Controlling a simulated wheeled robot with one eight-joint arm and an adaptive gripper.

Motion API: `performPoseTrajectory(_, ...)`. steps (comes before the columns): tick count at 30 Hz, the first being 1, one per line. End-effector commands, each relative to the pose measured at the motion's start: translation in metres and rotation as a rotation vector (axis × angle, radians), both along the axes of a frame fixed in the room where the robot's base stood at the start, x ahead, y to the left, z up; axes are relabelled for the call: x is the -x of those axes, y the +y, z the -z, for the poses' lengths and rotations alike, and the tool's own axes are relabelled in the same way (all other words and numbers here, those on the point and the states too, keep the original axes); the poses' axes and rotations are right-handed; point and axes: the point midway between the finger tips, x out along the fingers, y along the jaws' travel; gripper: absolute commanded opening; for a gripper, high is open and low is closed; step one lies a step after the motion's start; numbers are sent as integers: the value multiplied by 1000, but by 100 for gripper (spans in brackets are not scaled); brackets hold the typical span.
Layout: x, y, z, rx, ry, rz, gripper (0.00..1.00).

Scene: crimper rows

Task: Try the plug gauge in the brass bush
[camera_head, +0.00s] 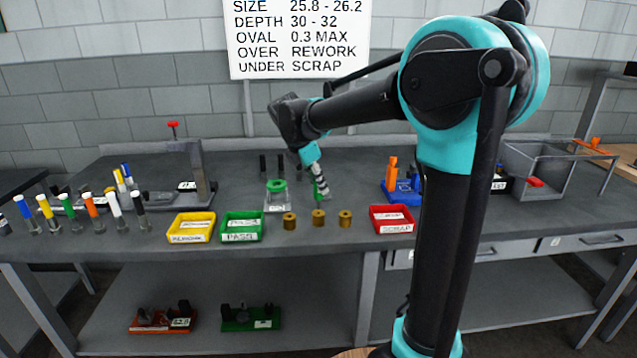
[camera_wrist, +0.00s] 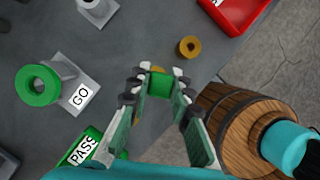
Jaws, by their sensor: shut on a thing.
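My gripper (camera_head: 321,187) is shut on a green-handled piece, which I take for the plug gauge (camera_head: 317,187); its green part also shows between the fingertips in the wrist view (camera_wrist: 159,85). Its lower end is hard to make out. Three brass bushes stand in a row near the bench front: left (camera_head: 289,221), middle (camera_head: 318,219) and right (camera_head: 345,219). In the head view the gripper is above and behind the middle bush. The right bush shows its bore in the wrist view (camera_wrist: 189,47); the gripper and gauge largely hide the others. The gauge appears apart from the bushes.
A stand with a green ring (camera_head: 277,185), marked GO, is left of the gripper. Yellow REWORK (camera_head: 191,228), green PASS (camera_head: 242,227) and red SCRAP (camera_head: 392,219) trays line the front. Several coloured-handle pieces stand far left. A wooden barrel (camera_wrist: 211,110) is beside the bench.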

Motion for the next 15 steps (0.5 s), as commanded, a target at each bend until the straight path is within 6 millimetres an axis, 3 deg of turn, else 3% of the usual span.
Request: performPoseTrajectory(15, 0, 0, 5, 0, 0, 0, 0)
